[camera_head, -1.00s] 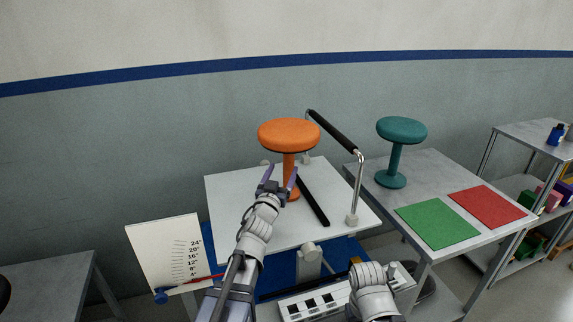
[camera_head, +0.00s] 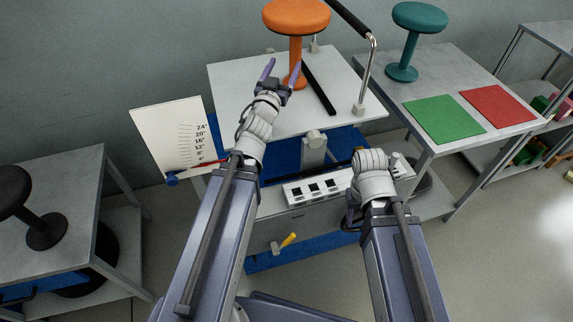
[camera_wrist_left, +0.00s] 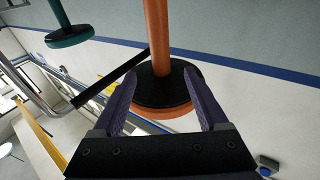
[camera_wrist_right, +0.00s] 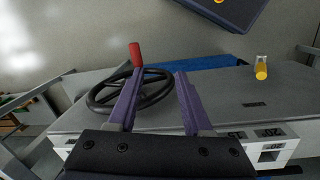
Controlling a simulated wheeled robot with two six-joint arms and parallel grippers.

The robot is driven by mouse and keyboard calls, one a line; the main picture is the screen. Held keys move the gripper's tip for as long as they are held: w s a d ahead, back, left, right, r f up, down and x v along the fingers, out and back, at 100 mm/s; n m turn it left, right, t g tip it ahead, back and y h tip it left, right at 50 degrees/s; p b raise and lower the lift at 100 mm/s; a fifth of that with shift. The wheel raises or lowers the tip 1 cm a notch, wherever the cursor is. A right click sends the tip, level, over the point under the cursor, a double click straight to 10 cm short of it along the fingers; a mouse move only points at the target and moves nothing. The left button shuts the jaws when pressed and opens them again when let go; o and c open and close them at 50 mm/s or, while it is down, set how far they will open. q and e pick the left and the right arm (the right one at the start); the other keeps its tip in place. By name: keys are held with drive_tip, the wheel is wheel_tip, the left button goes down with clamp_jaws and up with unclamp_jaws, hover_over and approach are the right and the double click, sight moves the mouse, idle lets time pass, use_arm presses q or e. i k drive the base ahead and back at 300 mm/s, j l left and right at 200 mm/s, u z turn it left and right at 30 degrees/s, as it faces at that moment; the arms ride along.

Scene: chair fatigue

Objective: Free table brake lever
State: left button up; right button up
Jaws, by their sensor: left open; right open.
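A small lever with a yellow grip (camera_head: 288,240) sits low on the front of the test table. I take it for the brake lever; it also shows at the upper right of the right wrist view (camera_wrist_right: 261,70), apart from the fingers. My left gripper (camera_head: 281,70) is open by the base of the orange stool (camera_head: 296,18). In the left wrist view its fingers flank the stool's round base (camera_wrist_left: 165,88). My right gripper (camera_wrist_right: 158,74) is open and empty, with a black handwheel (camera_wrist_right: 108,92) with a red knob (camera_wrist_right: 135,54) beyond its fingers. Its fingertips are hidden in the head view.
The white table top (camera_head: 235,85) carries a black bar (camera_head: 318,88) and a metal rail with a black grip (camera_head: 350,17). A switch panel (camera_head: 318,187) is below. A scale board (camera_head: 175,138) stands left. A side table with green (camera_head: 445,118) and red (camera_head: 497,105) mats stands right.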

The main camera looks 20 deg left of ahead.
sight(285, 244)
drive_tip(key=k, duration=1)
